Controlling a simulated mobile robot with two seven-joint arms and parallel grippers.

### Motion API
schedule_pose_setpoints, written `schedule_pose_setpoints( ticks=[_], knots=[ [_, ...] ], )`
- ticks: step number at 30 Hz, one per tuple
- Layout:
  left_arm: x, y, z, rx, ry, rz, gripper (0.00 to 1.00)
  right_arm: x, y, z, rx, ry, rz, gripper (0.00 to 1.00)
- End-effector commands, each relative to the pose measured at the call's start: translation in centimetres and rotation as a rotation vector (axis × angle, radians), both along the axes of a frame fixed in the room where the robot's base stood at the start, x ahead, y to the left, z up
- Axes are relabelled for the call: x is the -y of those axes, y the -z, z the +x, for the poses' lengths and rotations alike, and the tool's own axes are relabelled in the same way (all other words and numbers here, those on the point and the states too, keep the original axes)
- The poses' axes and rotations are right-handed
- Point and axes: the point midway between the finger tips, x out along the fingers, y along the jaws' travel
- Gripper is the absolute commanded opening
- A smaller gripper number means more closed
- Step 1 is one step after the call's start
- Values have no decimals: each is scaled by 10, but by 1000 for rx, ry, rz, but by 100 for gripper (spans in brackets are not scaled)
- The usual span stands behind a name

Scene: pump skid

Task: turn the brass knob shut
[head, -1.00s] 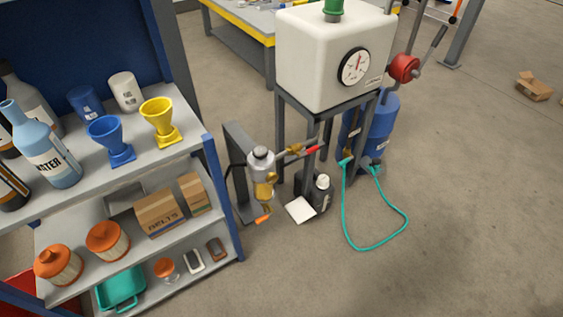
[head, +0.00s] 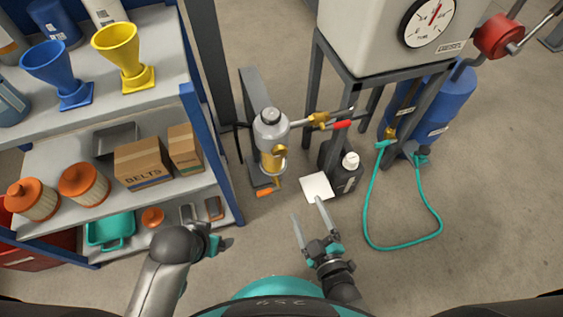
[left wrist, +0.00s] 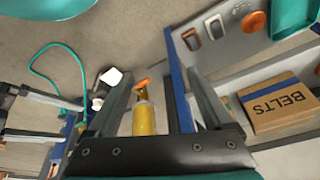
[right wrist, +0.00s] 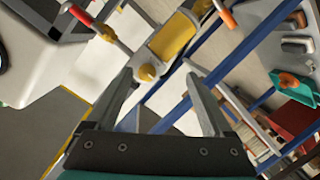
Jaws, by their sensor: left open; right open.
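The brass knob (head: 280,152) sticks out from the side of a grey filter unit (head: 270,128) with a yellow bowl (head: 272,163). It also shows in the right wrist view (right wrist: 147,73), beyond and between the spread fingertips. My right gripper (head: 308,212) is open and empty, in front of the unit and apart from the knob. My left gripper (head: 227,243) is low beside the shelf; its fingers are hard to make out in the head view. In the left wrist view its fingers (left wrist: 160,78) are spread and empty, with the yellow bowl between them in the picture.
A red-handled lever (head: 341,124) sits on the pipe right of the unit; an orange-handled drain (head: 265,192) hangs below. A dark bottle (head: 343,178) and a white square (head: 317,187) are nearby. The shelf (head: 217,188) bounds the left; a teal hose (head: 367,222) lies right.

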Motion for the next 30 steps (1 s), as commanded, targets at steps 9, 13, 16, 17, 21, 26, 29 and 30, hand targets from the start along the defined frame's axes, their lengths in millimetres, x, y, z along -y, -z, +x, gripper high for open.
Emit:
schedule_pose_setpoints(
  ticks=[9,13,16,17,21,26,29,30],
  knots=[
    [3,-31,0,23,-3,-10,86,-19,-32,5,224,-38,-43,86],
    [3,-38,0,34,-4,-11,86,-24,-33,19,231,-38,-43,86],
    [3,-47,1,49,-3,-13,86,-29,-32,35,231,-38,-43,86],
    [3,-50,1,54,-3,-14,86,-31,-32,41,231,-38,-42,86],
    [3,-66,0,78,-4,-16,86,-39,-31,64,229,-38,-41,86],
    [10,-76,5,148,9,-40,86,-48,-31,95,229,-38,-41,86],
    [18,-76,13,206,23,-63,86,-52,-31,106,224,-38,-43,86],
    [21,-76,17,228,27,-72,86,-53,-31,109,224,-38,-43,86]
  ],
)
